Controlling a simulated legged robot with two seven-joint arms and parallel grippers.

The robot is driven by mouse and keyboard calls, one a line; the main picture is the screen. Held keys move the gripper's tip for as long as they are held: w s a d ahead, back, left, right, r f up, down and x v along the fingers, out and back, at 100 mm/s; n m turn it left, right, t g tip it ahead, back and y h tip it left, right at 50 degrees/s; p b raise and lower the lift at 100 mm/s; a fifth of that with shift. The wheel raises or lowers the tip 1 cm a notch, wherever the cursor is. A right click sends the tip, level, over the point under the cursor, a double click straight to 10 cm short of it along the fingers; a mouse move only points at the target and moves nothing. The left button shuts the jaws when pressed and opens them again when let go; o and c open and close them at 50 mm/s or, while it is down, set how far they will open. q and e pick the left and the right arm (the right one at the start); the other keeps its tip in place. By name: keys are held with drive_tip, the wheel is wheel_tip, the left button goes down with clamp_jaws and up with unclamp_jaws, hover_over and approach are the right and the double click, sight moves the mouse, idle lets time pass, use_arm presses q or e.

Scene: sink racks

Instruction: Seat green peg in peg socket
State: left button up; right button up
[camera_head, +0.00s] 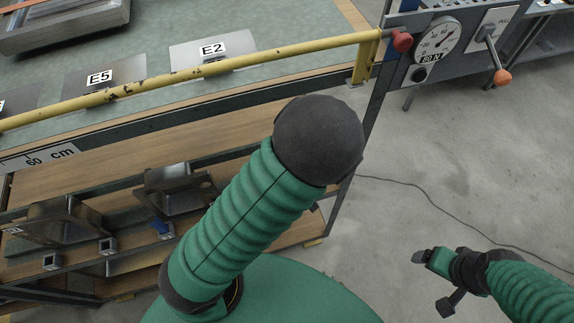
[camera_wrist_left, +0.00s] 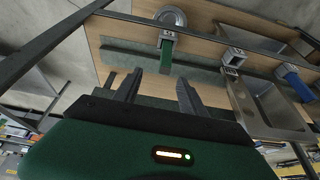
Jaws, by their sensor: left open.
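My left gripper (camera_wrist_left: 158,88) is open in the left wrist view, with nothing between its two dark fingers. Just beyond the fingertips a green peg (camera_wrist_left: 167,55) shows at a grey block (camera_wrist_left: 168,38); I cannot tell how deep it sits. To its right is another grey block with a square opening (camera_wrist_left: 234,58), which looks like an empty socket. In the head view my left forearm hides the left gripper and the green peg. My right gripper (camera_head: 433,281) hangs over the floor at lower right, apart from the rack; its jaw state is unclear.
In the head view, a yellow rail (camera_head: 200,72) edges the upper bench, above the shelf with grey blocks (camera_head: 108,246). Floor at the right is mostly open, with a cable.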

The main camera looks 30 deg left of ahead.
use_arm(q)
drive_tip(key=b+x, duration=0.2)
drive_tip(key=x, duration=0.3)
drive_tip(key=b+x, duration=0.2)
drive_tip(key=x, duration=0.3)
drive_tip(key=b+x, duration=0.3)
drive_tip(key=x, duration=0.2)
drive_tip(key=shift+s+a+f, duration=0.25)
drive_tip(key=shift+s+f, duration=0.1)
drive_tip(key=shift+a+f, duration=0.1)
drive_tip(key=shift+f, duration=0.1)
drive_tip(key=shift+a+f, duration=0.15)
drive_tip(key=shift+a, duration=0.2)
drive_tip(key=shift+w+a+f, duration=0.15)
drive_tip(key=shift+a, duration=0.15)
drive_tip(key=c, duration=0.4)
drive_tip(key=shift+c, duration=2.4)
drive_tip(key=shift+d, duration=0.25)
clamp_jaws()
drive_tip(key=shift+d, duration=0.15)
use_arm(e)
wheel_tip(320, 180, down, 6)
drive_tip(key=s+a, duration=0.1)
